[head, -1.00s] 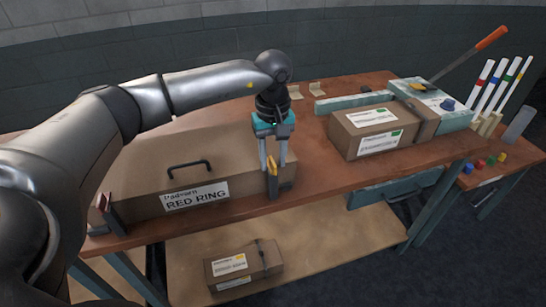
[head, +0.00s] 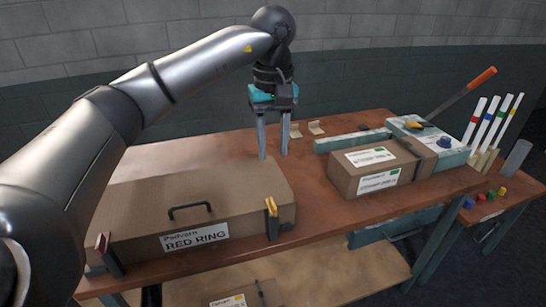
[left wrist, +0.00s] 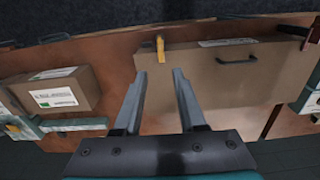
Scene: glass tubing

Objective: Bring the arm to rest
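My left gripper (head: 273,155) hangs fingers-down above the bench, behind the right end of the brown RED RING case (head: 150,208). Its two fingers are apart with nothing between them. The left wrist view also shows the open gripper (left wrist: 160,75) and, beyond the fingertips, the case (left wrist: 215,80). A yellow latch (head: 271,207) stands upright on the case's front right; it also shows in the left wrist view (left wrist: 160,47). A red latch (head: 102,243) is at the case's front left. My right gripper is in neither view.
A labelled cardboard box (head: 375,170) sits on the bench (head: 315,205) right of the case. Behind it is a teal tool (head: 410,130) with an orange-handled lever (head: 483,77). Colour-banded tubes (head: 495,120) stand at the far right. Another box (head: 240,295) lies on the lower shelf.

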